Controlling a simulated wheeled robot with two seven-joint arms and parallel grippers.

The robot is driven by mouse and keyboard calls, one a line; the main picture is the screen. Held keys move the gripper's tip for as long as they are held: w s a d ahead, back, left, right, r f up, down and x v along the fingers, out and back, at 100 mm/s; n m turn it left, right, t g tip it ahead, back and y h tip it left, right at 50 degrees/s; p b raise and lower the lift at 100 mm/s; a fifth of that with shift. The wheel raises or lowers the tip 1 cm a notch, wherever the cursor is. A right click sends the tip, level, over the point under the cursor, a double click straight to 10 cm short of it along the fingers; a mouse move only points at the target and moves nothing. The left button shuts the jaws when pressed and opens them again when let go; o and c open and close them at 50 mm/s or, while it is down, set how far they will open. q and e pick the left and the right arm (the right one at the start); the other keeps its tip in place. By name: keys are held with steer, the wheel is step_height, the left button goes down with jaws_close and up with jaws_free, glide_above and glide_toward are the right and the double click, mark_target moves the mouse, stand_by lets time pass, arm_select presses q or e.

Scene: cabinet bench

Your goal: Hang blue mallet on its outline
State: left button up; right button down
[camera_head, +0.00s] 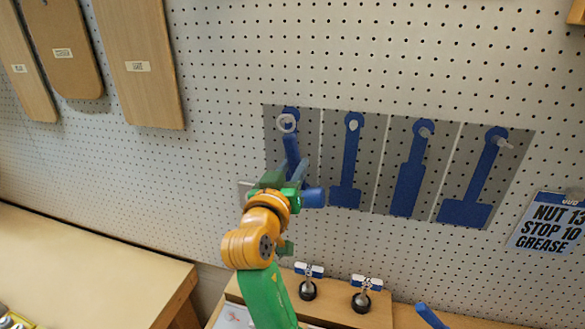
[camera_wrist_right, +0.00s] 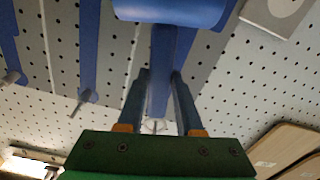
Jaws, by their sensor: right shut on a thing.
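The blue mallet hangs head down in my right gripper (camera_head: 292,172). Its cylindrical blue head (camera_head: 313,197) is at the bottom right of the jaws, and its handle (camera_head: 290,143) points up. In the right wrist view the gripper's two fingers (camera_wrist_right: 160,95) are shut on the handle (camera_wrist_right: 160,70), with the head (camera_wrist_right: 172,10) at the top. A pale ring (camera_head: 287,122) shows at the handle's upper end, in front of the leftmost blue outline (camera_head: 292,110), which is mostly hidden. I cannot tell whether the ring is around its peg. My left gripper is not in view.
Three more blue outlines (camera_head: 350,165) (camera_head: 409,180) (camera_head: 465,212) with pegs are on grey panels to the right. Wooden boards (camera_head: 140,60) hang at the upper left. A bench (camera_head: 90,270) is at the lower left. A sign (camera_head: 550,222) is at the right.

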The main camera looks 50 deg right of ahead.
steer(key=c, duration=0.5)
jaws_free()
steer(key=shift+a, duration=0.15)
steer(key=shift+s+a+f, duration=0.1)
steer(key=b+v, duration=0.3)
steer(key=v, duration=0.4)
